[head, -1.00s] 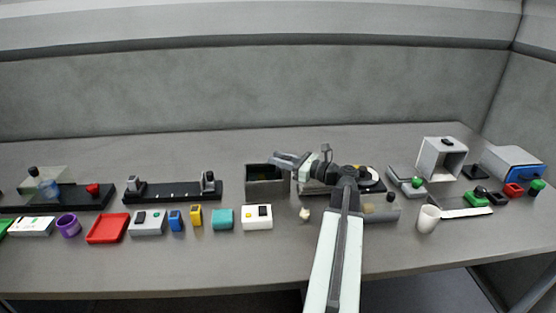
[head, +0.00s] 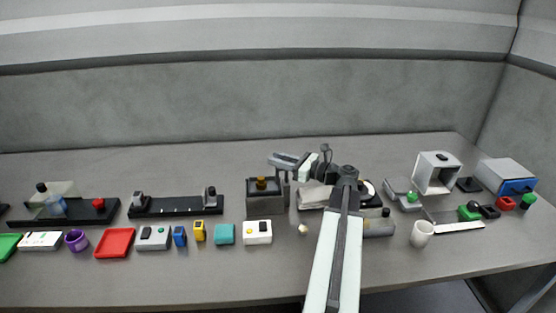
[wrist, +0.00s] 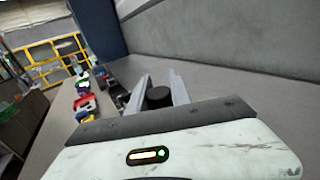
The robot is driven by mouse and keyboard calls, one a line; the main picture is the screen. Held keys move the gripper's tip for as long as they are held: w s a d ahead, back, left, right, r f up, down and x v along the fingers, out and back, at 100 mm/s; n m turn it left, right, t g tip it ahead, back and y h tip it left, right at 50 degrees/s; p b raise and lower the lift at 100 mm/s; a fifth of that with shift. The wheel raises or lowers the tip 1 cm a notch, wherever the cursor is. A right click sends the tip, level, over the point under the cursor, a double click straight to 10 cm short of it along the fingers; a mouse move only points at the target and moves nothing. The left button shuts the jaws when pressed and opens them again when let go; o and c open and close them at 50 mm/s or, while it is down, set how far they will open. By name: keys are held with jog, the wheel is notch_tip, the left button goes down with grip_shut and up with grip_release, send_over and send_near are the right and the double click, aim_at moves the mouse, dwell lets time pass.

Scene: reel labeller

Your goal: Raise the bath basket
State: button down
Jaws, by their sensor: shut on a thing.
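A black rail (head: 176,206) lies left of the bath. A pale flat object (head: 314,194) is close on the right, partly behind my arm. The table behind is clear.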

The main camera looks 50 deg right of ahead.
jog(key=c, duration=1.2)
grip_release()
jog(key=shift+r, duration=0.15)
jog(key=shift+o, duration=0.2)
jog(key=v, duration=0.7)
jog(key=shift+s+d, duration=0.2)
jog(key=shift+s, duration=0.2)
